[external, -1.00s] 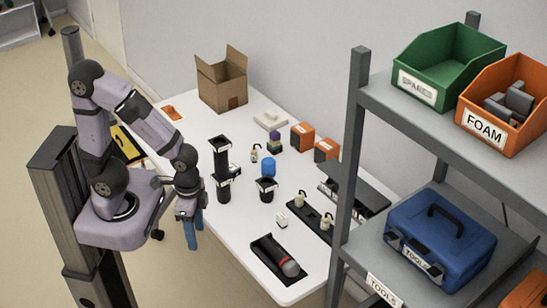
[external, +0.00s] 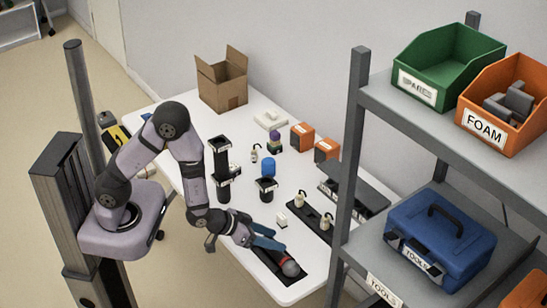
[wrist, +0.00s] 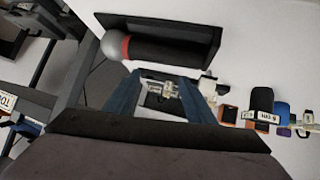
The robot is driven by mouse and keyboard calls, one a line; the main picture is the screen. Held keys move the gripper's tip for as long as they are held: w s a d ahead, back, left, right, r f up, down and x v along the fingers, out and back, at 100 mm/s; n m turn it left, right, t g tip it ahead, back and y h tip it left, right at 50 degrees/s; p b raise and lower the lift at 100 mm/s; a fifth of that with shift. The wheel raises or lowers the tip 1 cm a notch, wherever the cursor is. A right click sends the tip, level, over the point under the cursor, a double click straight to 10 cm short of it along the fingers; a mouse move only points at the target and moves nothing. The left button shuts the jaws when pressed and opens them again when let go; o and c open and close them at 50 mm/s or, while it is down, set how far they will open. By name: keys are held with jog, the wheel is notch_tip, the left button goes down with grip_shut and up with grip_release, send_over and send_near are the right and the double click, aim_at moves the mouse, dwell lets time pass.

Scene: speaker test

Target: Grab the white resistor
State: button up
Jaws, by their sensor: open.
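A small white block (external: 282,218), the thing that best fits the white resistor, stands on the table between the microphone tray and a black holder. A small pale piece at the right finger in the wrist view (wrist: 208,86) seems to be the same block, partly hidden. My gripper (external: 272,240) has blue fingers and is low over the front of the table, beside the microphone tray and apart from the white block. In the wrist view my gripper (wrist: 163,80) is open, with nothing held between its fingers.
A microphone (external: 290,268) lies in a black tray (external: 262,256). A black holder (external: 297,208) with cream pieces is to the right. Black stands, a blue cylinder (external: 268,166) and orange boxes (external: 301,136) are farther back. A shelf post (external: 350,170) rises at the right.

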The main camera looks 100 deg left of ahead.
aim_at(279, 220)
jog(key=a+y, duration=0.1)
jog(key=a, duration=0.1)
jog(key=s+a+f+y+b, duration=0.1)
jog(key=a, duration=0.1)
jog(key=s+a+f+n+y, duration=0.1)
jog(key=a+y, duration=0.1)
jog(key=a, duration=0.1)
jog(key=shift+s+f+b, duration=0.2)
jog(key=shift+s+b, duration=0.05)
jog(key=shift+b, duration=0.1)
jog(key=shift+s+a+r+t+y, duration=0.1)
jog(key=shift+s+a+t+y, duration=0.25)
jog(key=shift+a, duration=0.2)
jog(key=shift+p+x, duration=0.9)
jog(key=shift+x, duration=2.85)
jog(key=shift+s+a, duration=0.1)
jog(key=c, duration=1.2)
jog(key=shift+o, duration=0.2)
jog(key=shift+r, duration=0.1)
jog(key=shift+r, duration=4.9)
